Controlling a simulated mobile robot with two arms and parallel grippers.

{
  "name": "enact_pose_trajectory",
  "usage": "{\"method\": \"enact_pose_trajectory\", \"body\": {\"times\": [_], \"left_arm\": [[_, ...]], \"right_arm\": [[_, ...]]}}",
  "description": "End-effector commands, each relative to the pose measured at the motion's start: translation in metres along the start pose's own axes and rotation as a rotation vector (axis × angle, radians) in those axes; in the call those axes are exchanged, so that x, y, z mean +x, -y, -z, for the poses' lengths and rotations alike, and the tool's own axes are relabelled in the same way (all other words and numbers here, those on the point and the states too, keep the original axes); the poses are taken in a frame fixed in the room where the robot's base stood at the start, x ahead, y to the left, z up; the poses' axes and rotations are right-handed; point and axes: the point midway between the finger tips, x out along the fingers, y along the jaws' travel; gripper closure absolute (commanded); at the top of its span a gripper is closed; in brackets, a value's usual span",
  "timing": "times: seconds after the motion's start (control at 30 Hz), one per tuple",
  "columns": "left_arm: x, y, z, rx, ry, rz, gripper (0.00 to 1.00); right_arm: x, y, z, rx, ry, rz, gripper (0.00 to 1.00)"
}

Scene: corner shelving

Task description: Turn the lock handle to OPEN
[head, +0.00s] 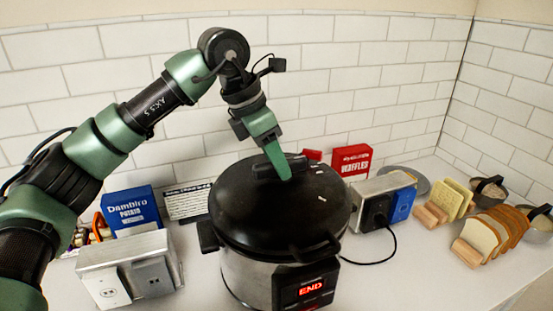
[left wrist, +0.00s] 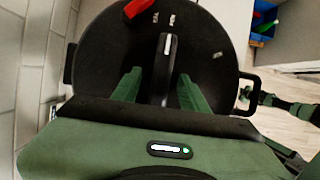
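The cooker (head: 262,275) is a steel pot with a black lid (head: 245,205) and a red END display. A dark handle bar with a pale stripe (left wrist: 167,60) crosses the lid's middle. A small red lever-like piece (left wrist: 138,8) shows at the lid's top edge in the left wrist view, beside small white marks (left wrist: 163,18). I cannot read these marks. My left gripper (head: 284,172) points down over the lid. Its fingers stand apart on either side of the handle bar in the left wrist view (left wrist: 158,88). I cannot tell whether they touch it. Green parts, probably my right arm, show at that view's right.
A steel outlet box (head: 135,270) stands left of the cooker, another (head: 370,205) to its right. Blue (head: 132,210) and red (head: 352,160) food boxes stand behind. Bread slices (head: 490,235) are at the right. The front right counter is clear.

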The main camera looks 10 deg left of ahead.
Motion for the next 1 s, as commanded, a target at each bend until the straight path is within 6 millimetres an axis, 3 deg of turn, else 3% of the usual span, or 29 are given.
{"method": "enact_pose_trajectory", "body": {"times": [0.23,0.63,1.0], "left_arm": [[-0.009,0.0,0.0,0.001,0.002,-0.001,0.56],[-0.07,-0.001,0.001,0.0,0.002,0.0,0.56],[-0.079,0.0,0.001,0.0,0.001,0.001,0.56]], "right_arm": [[0.004,0.0,-0.001,0.0,0.0,0.0,0.65],[0.016,0.0,-0.002,0.0,0.0,0.0,0.65],[0.016,-0.002,-0.002,-0.001,0.001,-0.002,0.65]]}}
